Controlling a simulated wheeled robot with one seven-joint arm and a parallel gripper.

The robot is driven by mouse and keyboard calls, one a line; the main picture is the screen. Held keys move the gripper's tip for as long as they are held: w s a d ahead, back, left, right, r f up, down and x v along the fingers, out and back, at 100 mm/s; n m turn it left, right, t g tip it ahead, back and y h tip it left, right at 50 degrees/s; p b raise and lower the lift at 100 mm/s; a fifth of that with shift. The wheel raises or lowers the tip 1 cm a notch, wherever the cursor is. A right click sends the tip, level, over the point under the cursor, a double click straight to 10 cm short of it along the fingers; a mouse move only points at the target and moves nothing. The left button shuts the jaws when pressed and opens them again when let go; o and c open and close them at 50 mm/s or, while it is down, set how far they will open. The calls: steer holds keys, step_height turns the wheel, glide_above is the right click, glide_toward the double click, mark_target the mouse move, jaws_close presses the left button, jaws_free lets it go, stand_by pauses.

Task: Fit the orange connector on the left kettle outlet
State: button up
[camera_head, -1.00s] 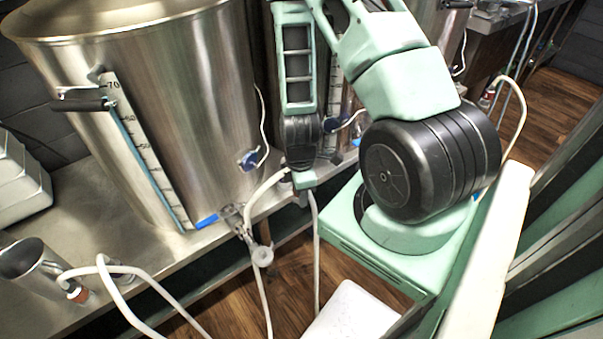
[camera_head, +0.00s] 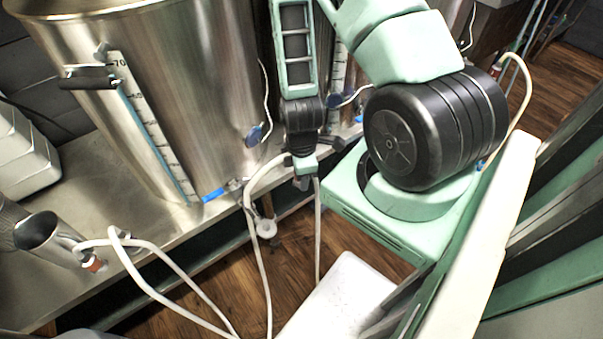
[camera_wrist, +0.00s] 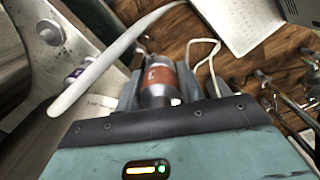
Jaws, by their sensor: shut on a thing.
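My gripper (camera_head: 304,178) is shut on a metal connector with an orange band (camera_wrist: 159,76), held between its two fingers in the wrist view. In the head view the held connector is mostly hidden by my gripper. A white hose (camera_head: 262,178) curves down beside my gripper. The left kettle (camera_head: 190,90) is the large steel vessel with a scale strip. Its outlet (camera_head: 238,185), by a blue lever (camera_head: 214,195), sits low on the front. My gripper is to the right of this outlet, apart from it.
A steel jug (camera_head: 45,235) and a hose end with an orange-red piece (camera_head: 95,265) are on the bench at left. A round pale fitting (camera_head: 266,228) hangs under the outlet. A white box-like surface (camera_head: 345,295) stands below. Loose hoses loop across the bench front.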

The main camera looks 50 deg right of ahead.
steer(key=shift+r+p, duration=1.7)
steer(key=shift+r, duration=0.3)
